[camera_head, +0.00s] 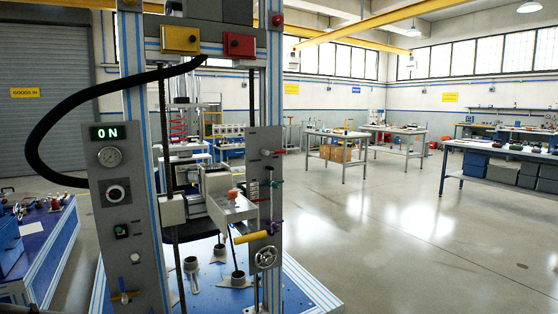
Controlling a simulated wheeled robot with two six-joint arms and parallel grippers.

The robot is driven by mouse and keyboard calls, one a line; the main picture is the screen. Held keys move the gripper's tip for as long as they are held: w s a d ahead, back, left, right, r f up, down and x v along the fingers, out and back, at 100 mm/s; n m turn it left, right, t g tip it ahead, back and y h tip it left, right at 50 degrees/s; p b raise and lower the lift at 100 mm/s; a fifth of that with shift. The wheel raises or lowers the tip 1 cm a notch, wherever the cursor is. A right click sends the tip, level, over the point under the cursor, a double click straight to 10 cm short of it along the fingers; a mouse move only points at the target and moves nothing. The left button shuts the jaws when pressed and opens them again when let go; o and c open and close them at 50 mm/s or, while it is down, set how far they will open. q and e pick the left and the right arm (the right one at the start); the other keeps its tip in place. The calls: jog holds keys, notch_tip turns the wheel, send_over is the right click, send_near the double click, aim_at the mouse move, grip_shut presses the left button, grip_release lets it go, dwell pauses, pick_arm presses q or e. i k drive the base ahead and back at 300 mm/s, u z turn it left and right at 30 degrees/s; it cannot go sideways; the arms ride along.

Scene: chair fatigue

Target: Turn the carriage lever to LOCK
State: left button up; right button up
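A tall test rig stands at the left of the view. No lever label reading LOCK is legible, so I cannot tell which handle is the carriage lever. A yellow-handled lever (252,237) sticks out roughly level at the right post, above a metal handwheel (265,257). Small handles (270,183) with red and green parts sit higher on the right grey panel (263,139). The grey carriage (232,207), with an orange part on top, hangs between the posts. The left panel (112,213) has a lit ON display (107,132), a gauge and knobs. Neither gripper is in view.
A blue bench (60,247) with loose parts is at far left. A thick black hose (40,130) arcs left of the rig. The floor right of the rig is clear up to distant workbenches (335,136).

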aim_at(276, 152)
jog(key=z, duration=0.7)
jog(key=i, duration=1.8)
jog(key=u, duration=0.55)
